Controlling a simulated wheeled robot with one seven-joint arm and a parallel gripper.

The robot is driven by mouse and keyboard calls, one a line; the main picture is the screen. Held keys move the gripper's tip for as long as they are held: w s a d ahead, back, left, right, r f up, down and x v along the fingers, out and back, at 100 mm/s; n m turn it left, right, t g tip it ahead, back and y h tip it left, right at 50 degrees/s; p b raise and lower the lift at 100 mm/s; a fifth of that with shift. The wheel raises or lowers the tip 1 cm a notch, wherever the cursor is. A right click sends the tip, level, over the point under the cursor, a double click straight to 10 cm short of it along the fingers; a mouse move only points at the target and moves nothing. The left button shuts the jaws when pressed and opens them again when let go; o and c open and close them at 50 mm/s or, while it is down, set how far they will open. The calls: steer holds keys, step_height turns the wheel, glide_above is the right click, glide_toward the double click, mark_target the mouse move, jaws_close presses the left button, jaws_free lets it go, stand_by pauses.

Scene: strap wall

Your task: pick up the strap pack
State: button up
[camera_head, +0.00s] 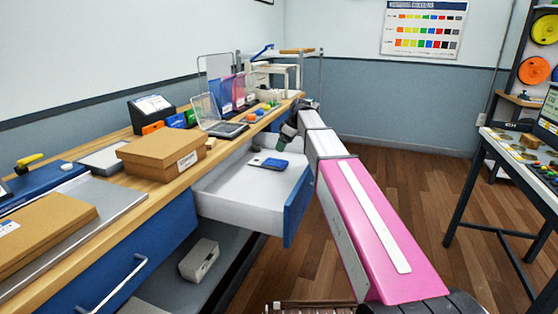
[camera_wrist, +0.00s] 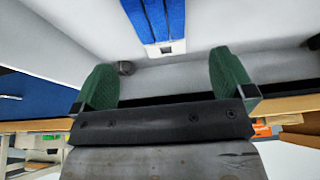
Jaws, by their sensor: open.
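The strap pack (camera_head: 268,163) is a small blue pack with a pale label, lying inside the open white drawer. In the wrist view the strap pack (camera_wrist: 157,18) shows as blue ribbed bands with a white label, cut off by the top edge. My gripper (camera_wrist: 165,75) is open, its two green pads wide apart with nothing between them. The pack lies beyond the fingertips, about in line with the gap. In the head view my gripper (camera_head: 288,132) is by the drawer's far side, partly hidden by my arm.
The drawer (camera_head: 297,208) has white walls and a blue front, and its floor around the pack is bare. A wooden counter (camera_head: 165,190) above it holds a cardboard box (camera_head: 162,152). A grey-white box (camera_head: 199,260) sits on the shelf below.

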mark_target(276, 162)
steer(key=shift+w+a+f, duration=0.1)
steer(key=shift+w+f, duration=0.2)
steer(key=shift+f, duration=0.15)
steer(key=x, duration=0.9)
steer(key=shift+a+f, duration=0.25)
steer(key=shift+f, duration=0.1)
steer(key=c, duration=0.6)
